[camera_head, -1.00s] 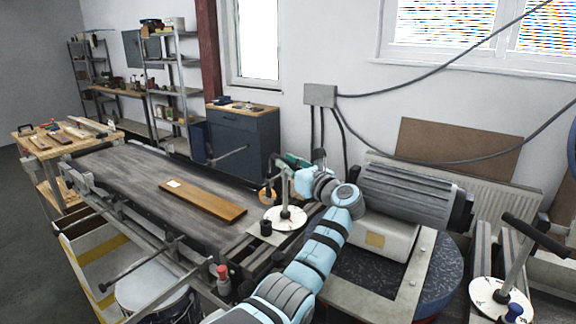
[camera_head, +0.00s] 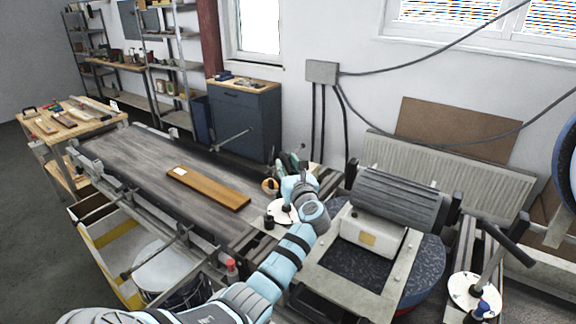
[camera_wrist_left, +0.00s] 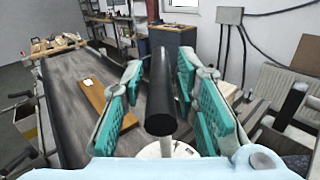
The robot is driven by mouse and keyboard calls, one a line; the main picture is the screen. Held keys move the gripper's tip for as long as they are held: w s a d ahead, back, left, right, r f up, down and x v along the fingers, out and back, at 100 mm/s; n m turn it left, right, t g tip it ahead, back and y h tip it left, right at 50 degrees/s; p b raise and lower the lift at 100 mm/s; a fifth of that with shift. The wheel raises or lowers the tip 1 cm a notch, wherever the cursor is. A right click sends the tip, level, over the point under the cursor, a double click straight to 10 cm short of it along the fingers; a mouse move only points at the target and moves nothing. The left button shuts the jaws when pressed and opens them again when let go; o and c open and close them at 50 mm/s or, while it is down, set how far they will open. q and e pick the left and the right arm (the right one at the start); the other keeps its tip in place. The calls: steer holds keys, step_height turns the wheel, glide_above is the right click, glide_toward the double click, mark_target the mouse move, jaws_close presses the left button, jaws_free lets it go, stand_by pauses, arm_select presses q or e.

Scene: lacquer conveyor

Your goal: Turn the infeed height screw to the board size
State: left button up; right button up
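The board (camera_head: 207,188) is a brown plank with a small white label, lying on the conveyor belt; it also shows in the left wrist view (camera_wrist_left: 105,105). Beside the belt's near right end is the height screw's white dial (camera_head: 280,212), partly hidden by my left arm. In the left wrist view the screw's black crank grip (camera_wrist_left: 160,95) stands between the fingers of my left gripper (camera_wrist_left: 164,88), with the pale dial (camera_wrist_left: 168,149) beneath. The green-padded fingers are spread around the grip. In the head view my left gripper (camera_head: 288,174) is above the dial. My right gripper is out of view.
A roller machine (camera_head: 398,197) stands right of the screw. Another white dial with a crank (camera_head: 474,291) is at the lower right. A blue cabinet (camera_head: 243,120) stands behind the belt. A wooden table (camera_head: 75,117) is at the far left.

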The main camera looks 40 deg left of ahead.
arm_select(q)
steer(key=v, duration=1.2)
steer(key=shift+w+a, duration=0.1)
